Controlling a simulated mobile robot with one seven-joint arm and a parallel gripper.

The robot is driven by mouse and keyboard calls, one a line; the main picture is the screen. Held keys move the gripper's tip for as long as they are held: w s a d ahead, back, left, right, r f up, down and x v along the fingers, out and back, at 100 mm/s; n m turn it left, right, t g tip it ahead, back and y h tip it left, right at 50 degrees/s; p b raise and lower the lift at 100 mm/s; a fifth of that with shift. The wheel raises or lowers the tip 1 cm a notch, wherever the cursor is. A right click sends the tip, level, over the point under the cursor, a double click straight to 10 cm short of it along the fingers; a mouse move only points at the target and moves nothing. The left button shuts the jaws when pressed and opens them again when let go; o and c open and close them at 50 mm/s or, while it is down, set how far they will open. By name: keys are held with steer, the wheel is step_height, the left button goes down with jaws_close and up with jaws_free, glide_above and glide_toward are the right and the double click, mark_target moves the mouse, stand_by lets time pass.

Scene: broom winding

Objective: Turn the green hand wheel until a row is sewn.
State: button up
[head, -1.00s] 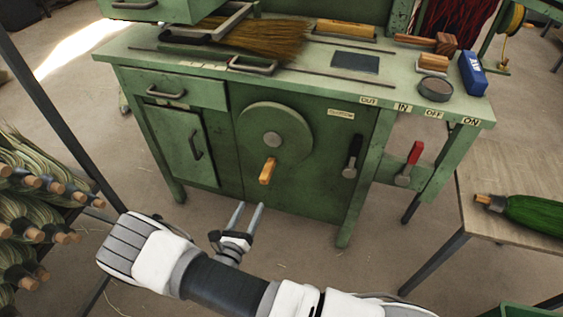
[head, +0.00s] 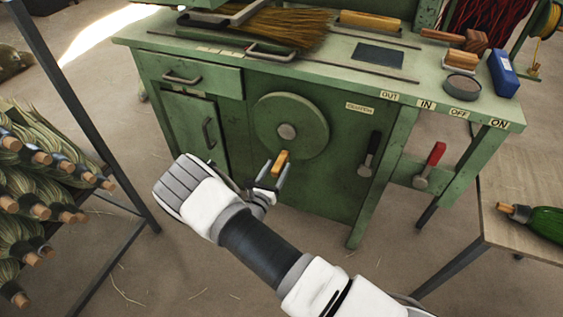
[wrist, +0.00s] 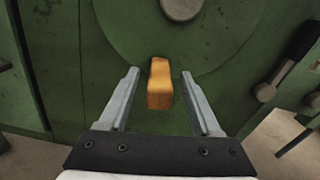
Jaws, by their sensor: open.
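The green hand wheel (head: 291,126) is a round disc on the front of the green machine, with a grey hub at its centre. Its wooden handle (head: 281,162) sticks out from the lower part of the wheel. In the wrist view the wheel (wrist: 215,40) fills the upper part and the handle (wrist: 160,84) lies between my fingers. My gripper (head: 271,172) is open at the handle; in the wrist view its two fingers (wrist: 160,75) stand on either side, with a gap on each side. A broom head (head: 285,28) of brown bristles lies on the machine top.
A black lever (head: 370,155) and a red-handled lever (head: 430,165) are right of the wheel. Door and drawer handles are at its left. A rack of bundles (head: 35,190) stands at the left, and a table (head: 500,225) at the right.

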mark_target(286, 151)
steer(key=shift+b+x, duration=0.35)
steer(key=shift+x, duration=1.7)
jaws_close()
